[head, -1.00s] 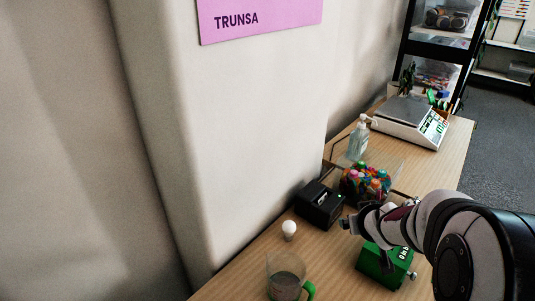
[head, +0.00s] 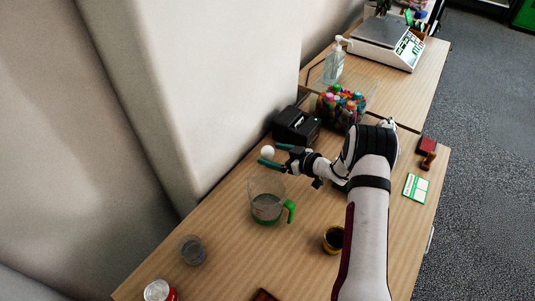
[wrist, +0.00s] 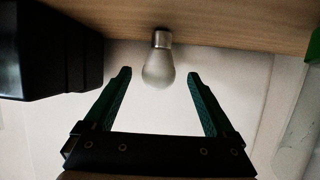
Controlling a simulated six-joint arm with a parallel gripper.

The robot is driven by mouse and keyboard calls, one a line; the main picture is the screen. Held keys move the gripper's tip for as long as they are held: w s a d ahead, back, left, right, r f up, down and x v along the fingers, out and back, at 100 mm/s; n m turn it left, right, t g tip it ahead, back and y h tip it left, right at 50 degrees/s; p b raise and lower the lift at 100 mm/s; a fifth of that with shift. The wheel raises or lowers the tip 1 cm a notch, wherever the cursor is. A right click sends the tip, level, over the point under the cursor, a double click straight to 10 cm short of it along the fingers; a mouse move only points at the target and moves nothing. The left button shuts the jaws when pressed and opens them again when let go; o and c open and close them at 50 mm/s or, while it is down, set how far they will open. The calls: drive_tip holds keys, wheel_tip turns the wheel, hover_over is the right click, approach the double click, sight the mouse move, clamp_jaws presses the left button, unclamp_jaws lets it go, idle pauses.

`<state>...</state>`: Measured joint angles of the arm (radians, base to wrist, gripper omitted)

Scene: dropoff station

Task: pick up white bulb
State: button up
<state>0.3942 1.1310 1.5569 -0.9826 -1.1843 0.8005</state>
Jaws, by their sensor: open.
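The white bulb (head: 267,152) stands on the wooden table in front of the black printer. In the wrist view the bulb (wrist: 158,67) shows a rounded frosted globe and a metal base that meets the table. My gripper (head: 271,156) is open, with its two green fingers reaching to the bulb. In the wrist view the tips of my gripper (wrist: 158,74) lie on either side of the globe, with a visible gap on each side. Neither finger appears to touch it.
The black printer (head: 296,125) is close behind the bulb. A glass jug with a green handle (head: 267,205) stands in front. A clear glass (head: 192,249), a can (head: 158,291) and a dark-filled cup (head: 335,239) are nearer. A container of colourful items (head: 341,106) is beyond the printer.

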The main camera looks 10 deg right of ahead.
sight(273, 154)
drive_tip(key=x, duration=0.3)
drive_tip(key=shift+w, duration=0.2)
drive_tip(key=c, duration=1.1)
